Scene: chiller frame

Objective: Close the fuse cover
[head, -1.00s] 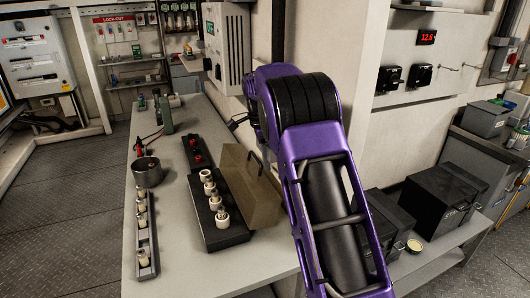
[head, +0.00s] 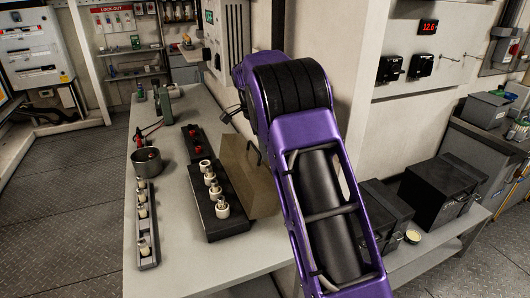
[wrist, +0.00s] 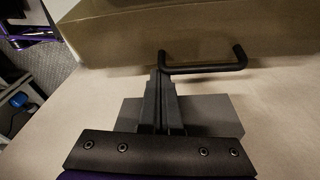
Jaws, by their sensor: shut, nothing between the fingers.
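The fuse cover (head: 240,180) is a translucent brown lid. It stands raised along the right side of a black fuse base (head: 226,230) on the bench. Several white fuses (head: 215,190) stand uncovered in the base. In the wrist view the cover (wrist: 200,30) fills the top, with a black bar handle (wrist: 215,68) on its near face. My gripper (wrist: 160,72) is shut and empty, its tips at the left end of the handle. I cannot tell whether they touch it. In the head view my purple arm hides part of the cover, and the fingertips are not clear.
The grey bench (head: 180,260) also holds a rail of fuses (head: 145,230), a metal pot (head: 146,161) and a small black block with red parts (head: 194,140). A wall stands close on the right. Black boxes (head: 440,190) sit on a lower shelf.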

